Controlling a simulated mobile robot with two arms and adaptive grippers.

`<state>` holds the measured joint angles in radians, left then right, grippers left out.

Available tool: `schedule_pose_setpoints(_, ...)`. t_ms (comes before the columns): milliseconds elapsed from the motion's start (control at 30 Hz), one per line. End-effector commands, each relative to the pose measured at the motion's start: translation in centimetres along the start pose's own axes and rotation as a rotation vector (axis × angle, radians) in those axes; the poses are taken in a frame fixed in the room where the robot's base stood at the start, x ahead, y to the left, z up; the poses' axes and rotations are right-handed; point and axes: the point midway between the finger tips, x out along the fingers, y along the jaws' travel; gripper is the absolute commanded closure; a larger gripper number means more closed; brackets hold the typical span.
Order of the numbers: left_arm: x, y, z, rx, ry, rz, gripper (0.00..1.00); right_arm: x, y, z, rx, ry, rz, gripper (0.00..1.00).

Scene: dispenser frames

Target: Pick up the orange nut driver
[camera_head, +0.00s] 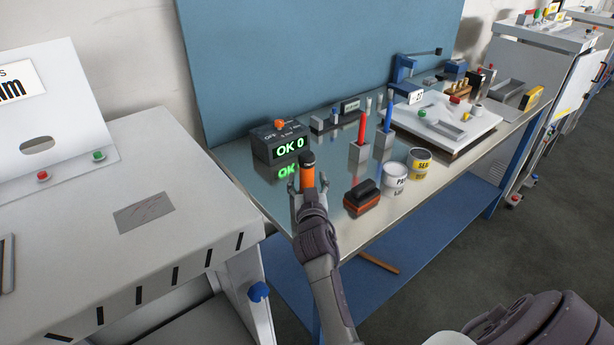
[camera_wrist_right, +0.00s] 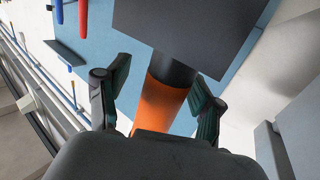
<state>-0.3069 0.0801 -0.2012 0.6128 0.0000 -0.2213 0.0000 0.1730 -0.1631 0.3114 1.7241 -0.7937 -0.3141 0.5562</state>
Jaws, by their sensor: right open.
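The orange nut driver (camera_head: 308,177) shows in the head view as an upright orange handle with a black top, near the front left of the workbench. In the right wrist view its orange handle (camera_wrist_right: 159,104) and black collar (camera_wrist_right: 171,70) stand between the two fingers. My right gripper (camera_head: 308,186) is open around the handle; it also shows in the right wrist view (camera_wrist_right: 160,82), with visible gaps beside the handle. The lower end of the nut driver is hidden by my gripper. My left gripper is not in view.
A black box reading "OK 0" (camera_head: 279,144) stands just behind the nut driver. An orange-black block (camera_head: 362,197), two tins (camera_head: 395,178) and red (camera_head: 362,128) and blue (camera_head: 389,114) tools in grey holders stand to the right. A dark panel (camera_wrist_right: 190,30) crosses the wrist view's top.

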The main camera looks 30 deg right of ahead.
Motion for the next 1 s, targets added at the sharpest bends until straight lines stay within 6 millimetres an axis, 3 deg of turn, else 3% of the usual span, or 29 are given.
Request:
schedule_pose_setpoints(100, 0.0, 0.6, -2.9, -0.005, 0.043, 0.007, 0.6, -0.1, -0.1, 0.0, 0.001, 0.0, -0.001, 0.33)
schedule_pose_setpoints(167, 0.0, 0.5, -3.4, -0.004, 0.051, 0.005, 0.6, 0.0, -0.1, 0.0, 0.001, 0.0, -0.001, 0.4)
schedule_pose_setpoints(400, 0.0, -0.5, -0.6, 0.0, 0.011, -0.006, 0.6, 0.0, -0.1, 0.0, 0.001, 0.0, -0.001, 0.8)
schedule_pose_setpoints(533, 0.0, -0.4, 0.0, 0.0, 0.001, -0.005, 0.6, 0.0, -0.1, 0.1, 0.0, -0.002, -0.001, 1.0)
schedule_pose_setpoints(833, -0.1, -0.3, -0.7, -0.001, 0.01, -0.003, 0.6, 0.0, 0.0, -0.3, 0.0, 0.0, 0.0, 1.0)
schedule_pose_setpoints(1000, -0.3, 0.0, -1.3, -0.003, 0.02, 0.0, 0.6, 0.0, 0.0, -3.0, 0.001, 0.007, -0.002, 1.0)
